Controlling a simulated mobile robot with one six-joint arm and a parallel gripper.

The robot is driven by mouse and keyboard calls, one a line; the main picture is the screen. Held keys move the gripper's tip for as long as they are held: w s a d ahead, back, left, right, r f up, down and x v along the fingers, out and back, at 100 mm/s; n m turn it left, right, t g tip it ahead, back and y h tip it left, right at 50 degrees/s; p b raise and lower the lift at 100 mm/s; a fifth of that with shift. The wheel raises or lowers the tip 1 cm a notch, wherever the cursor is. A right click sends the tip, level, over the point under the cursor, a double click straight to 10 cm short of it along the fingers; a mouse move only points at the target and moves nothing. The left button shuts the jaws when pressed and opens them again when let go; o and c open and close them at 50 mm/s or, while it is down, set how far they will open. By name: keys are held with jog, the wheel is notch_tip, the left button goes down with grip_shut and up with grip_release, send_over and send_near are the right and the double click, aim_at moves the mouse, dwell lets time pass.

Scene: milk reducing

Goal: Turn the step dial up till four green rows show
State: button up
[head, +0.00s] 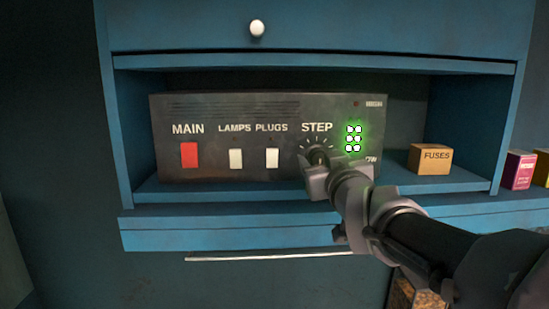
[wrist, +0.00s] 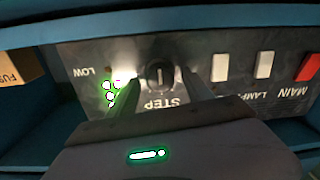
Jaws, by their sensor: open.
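The step dial (wrist: 159,75) is a dark round knob with a pale pointer line, under the STEP label in the head view and mostly covered there by my gripper (head: 319,168). In the wrist view, which is upside down, my open fingers stand one on each side of the dial. I cannot tell whether they touch it. The green lights (head: 353,138) right of the dial show three lit rows of two. They also show in the wrist view (wrist: 110,92), partly hidden by a finger. The dial sits on a black control box (head: 215,110).
Left of the dial are a red MAIN switch (head: 189,155) and two white switches, LAMPS (head: 236,159) and PLUGS (head: 272,158). A FUSES box (head: 430,159) stands right of the control box. The blue shelf (head: 460,180) encloses both, with a wall on each side.

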jog(key=shift+s, duration=0.1)
grip_shut()
jog(key=shift+f, duration=0.1)
jog(key=shift+f+m+b, duration=0.1)
jog(key=shift+m+b, duration=1.05)
jog(key=shift+m, duration=0.15)
jog(key=shift+m+b, duration=0.6)
jog(key=shift+m, duration=1)
grip_release()
